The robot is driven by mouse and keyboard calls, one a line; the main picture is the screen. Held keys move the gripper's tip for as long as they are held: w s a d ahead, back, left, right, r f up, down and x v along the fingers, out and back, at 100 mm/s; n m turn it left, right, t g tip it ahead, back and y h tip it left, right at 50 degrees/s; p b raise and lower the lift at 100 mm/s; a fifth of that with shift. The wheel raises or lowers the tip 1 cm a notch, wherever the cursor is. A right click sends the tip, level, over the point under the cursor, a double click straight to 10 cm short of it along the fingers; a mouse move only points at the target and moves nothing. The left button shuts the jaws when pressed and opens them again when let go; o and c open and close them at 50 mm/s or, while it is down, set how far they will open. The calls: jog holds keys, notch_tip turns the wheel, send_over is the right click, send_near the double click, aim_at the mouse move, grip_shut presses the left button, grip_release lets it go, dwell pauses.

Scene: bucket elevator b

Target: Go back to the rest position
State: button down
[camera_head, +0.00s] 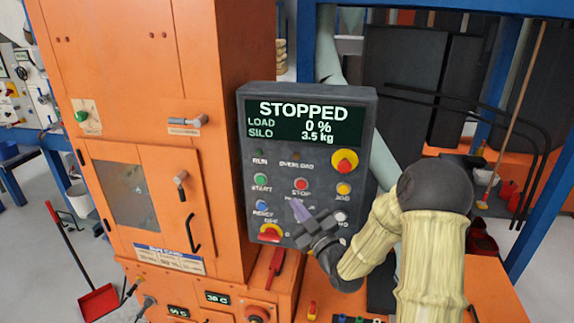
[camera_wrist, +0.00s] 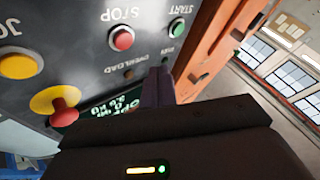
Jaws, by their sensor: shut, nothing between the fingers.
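My gripper (camera_head: 301,212) is shut and empty in front of the grey control panel (camera_head: 318,168), over the lower middle of its button field. It hides part of the lower buttons and labels. The panel's screen (camera_head: 303,123) reads STOPPED, load 0 %, silo 3.5 kg. In the wrist view the dark purple fingers (camera_wrist: 158,86) are together, close to the panel face, which appears upside down. The red STOP button (camera_wrist: 121,38) and green START button (camera_wrist: 178,29) show beyond the fingertips. I cannot tell whether the fingers touch the panel.
An orange cabinet (camera_head: 235,60) with a windowed door and protruding handles (camera_head: 194,232) stands left of the panel. A blue post (camera_head: 545,165) rises at the right. A red dustpan (camera_head: 98,300) is on the floor at the lower left. Orange machinery lies below the panel.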

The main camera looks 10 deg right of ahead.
jog(key=s+d+f+m+g+h, duration=0.2)
jog(key=s+f+m+g+h, duration=0.2)
jog(key=s+f+g+h, duration=0.25)
jog(key=s+d+f+m+g+h, duration=0.1)
jog(key=s+m+g, duration=0.2)
jog(key=s, duration=0.6)
jog(key=s+d+f+m+g+h, duration=0.1)
jog(key=s+f+m+g, duration=0.1)
jog(key=s+g, duration=0.5)
jog(key=s+m, duration=0.1)
jog(key=s, duration=0.2)
jog(key=shift+d, duration=0.25)
dwell(1.4)
